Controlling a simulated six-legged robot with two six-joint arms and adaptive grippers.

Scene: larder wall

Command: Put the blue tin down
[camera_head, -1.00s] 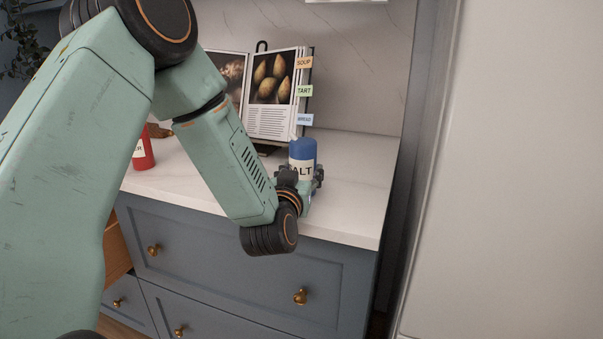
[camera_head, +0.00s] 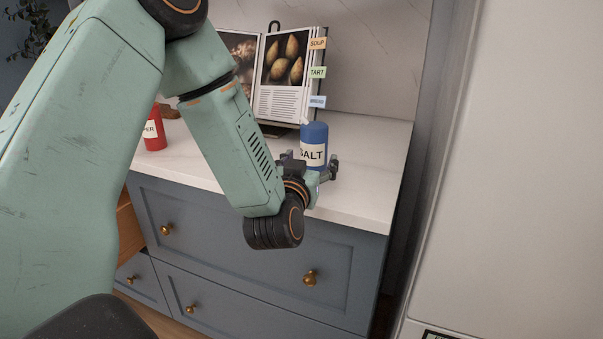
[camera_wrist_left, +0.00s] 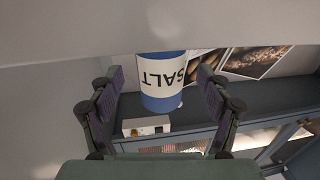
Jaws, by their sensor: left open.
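The blue tin (camera_head: 314,133) has a cream label reading "SALT" and stands upright on the white counter (camera_head: 365,175), near its front edge. My left gripper (camera_head: 312,166) is open, with one finger on each side of the tin's lower part. In the left wrist view the tin (camera_wrist_left: 162,97) appears upside down between the spread fingers of the left gripper (camera_wrist_left: 163,82), with a visible gap on each side. The gripper hides part of the tin's base in the head view. My right gripper is not in view.
An open cookbook (camera_head: 285,100) with coloured tabs stands on a holder behind the tin. A red tin (camera_head: 154,130) stands to the left, partly behind my arm. Blue-grey drawers (camera_head: 250,255) with brass knobs are below the counter. The counter right of the tin is clear.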

